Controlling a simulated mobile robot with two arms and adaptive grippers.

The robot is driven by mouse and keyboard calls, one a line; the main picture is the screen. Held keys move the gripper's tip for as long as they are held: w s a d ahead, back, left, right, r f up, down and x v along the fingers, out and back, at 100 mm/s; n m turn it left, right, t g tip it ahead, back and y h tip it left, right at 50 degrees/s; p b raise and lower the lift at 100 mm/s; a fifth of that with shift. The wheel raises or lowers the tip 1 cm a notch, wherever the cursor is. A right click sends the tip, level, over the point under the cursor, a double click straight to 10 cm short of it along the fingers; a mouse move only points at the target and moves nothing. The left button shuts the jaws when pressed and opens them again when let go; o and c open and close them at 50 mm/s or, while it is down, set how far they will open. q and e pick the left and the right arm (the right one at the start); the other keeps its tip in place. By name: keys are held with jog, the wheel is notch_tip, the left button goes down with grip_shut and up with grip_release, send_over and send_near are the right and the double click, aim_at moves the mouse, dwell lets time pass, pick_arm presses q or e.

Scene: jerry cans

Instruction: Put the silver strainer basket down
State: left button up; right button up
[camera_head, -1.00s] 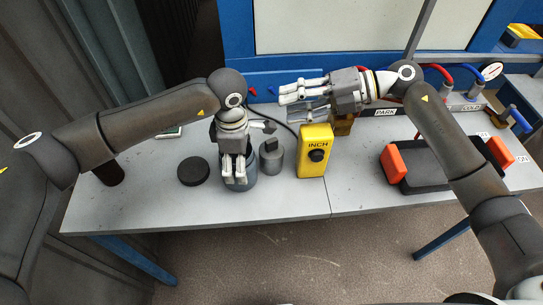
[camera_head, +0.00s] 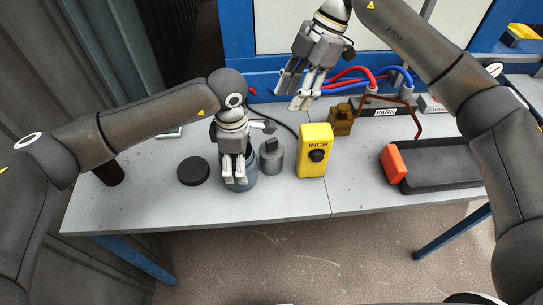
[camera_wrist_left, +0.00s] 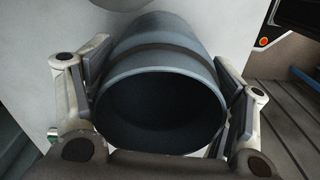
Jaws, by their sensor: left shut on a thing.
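My left gripper (camera_head: 235,170) is shut around a blue-grey cylindrical cup (camera_head: 243,184) standing on the table. In the left wrist view the cup (camera_wrist_left: 160,110) lies between the two fingers, its round mouth facing the camera and its inside dark. My right gripper (camera_head: 297,88) is raised near the back of the table, its fingers apart with no object clearly visible between them. I cannot make out a silver strainer basket for certain in the current views.
A grey cylinder with a knob (camera_head: 271,158) stands right of the cup, beside the yellow INCH box (camera_head: 314,152). A black disc (camera_head: 194,171) lies left. A brass block (camera_head: 341,120) and a black tray with an orange block (camera_head: 393,163) are further right. The table's front is clear.

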send_over(274, 139)
jog(key=w+d, duration=0.1)
jog(key=d, duration=0.1)
notch_tip(274, 139, down, 6)
jog(key=x, duration=0.5)
jog(key=shift+d+f, duration=0.15)
jog(key=shift+d, duration=0.05)
grip_shut()
